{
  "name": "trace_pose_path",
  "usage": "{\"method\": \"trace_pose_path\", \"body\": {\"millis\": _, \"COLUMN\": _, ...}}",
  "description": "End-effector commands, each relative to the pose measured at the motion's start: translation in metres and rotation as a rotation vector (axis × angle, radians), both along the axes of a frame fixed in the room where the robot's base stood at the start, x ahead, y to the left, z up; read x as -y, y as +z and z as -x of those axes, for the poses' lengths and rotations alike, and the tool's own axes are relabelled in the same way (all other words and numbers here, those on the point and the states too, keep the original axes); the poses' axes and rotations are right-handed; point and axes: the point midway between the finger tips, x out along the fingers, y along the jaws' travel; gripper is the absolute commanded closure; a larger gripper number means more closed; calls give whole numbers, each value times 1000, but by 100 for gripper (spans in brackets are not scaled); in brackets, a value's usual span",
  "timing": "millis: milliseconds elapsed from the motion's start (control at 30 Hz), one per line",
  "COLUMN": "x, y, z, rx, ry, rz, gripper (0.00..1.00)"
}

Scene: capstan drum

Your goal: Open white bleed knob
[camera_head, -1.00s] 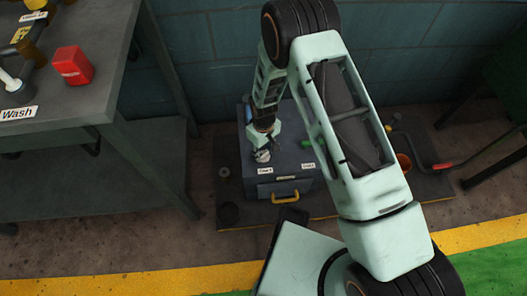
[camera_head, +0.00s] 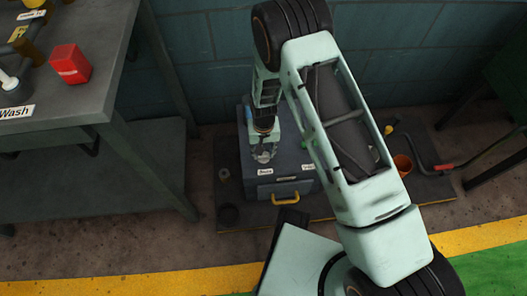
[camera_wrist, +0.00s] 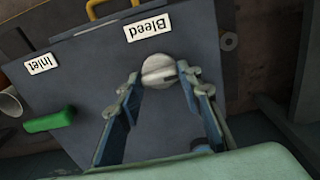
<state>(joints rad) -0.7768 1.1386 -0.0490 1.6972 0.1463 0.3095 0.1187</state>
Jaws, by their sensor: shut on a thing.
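The white bleed knob (camera_wrist: 158,70) is a round cap with a slot-like dark mark, on the dark grey face of a box, beside the "Bleed" label (camera_wrist: 148,27). In the wrist view my gripper (camera_wrist: 160,78) has one finger on each side of the knob and is shut on it. In the head view my gripper (camera_head: 264,152) reaches down onto the box top (camera_head: 291,160), just behind the "Bleed" label, and mostly hides the knob. How far the knob is turned cannot be told.
A green handle (camera_wrist: 48,121) lies by the "Inlet" label (camera_wrist: 42,64). The box has a yellow handle (camera_head: 285,197) at its front. An orange cup (camera_head: 403,164) stands to the right. A workbench (camera_head: 75,105) with a red block (camera_head: 70,63) is at the left.

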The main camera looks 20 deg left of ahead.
Motion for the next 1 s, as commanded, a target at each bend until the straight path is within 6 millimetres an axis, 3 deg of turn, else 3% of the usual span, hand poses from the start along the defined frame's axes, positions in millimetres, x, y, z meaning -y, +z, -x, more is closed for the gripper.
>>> {"method": "trace_pose_path", "body": {"millis": 433, "x": 0, "y": 0, "z": 0, "rx": 1, "ry": -13, "rz": 0, "gripper": 91}}
{"method": "trace_pose_path", "body": {"millis": 467, "x": 0, "y": 0, "z": 0, "rx": 1, "ry": -13, "rz": 0, "gripper": 64}}
{"method": "trace_pose_path", "body": {"millis": 600, "x": 0, "y": 0, "z": 0, "rx": 1, "ry": -12, "rz": 0, "gripper": 49}}
{"method": "trace_pose_path", "body": {"millis": 1000, "x": -1, "y": 8, "z": -1, "rx": 0, "ry": -10, "rz": -1, "gripper": 49}}
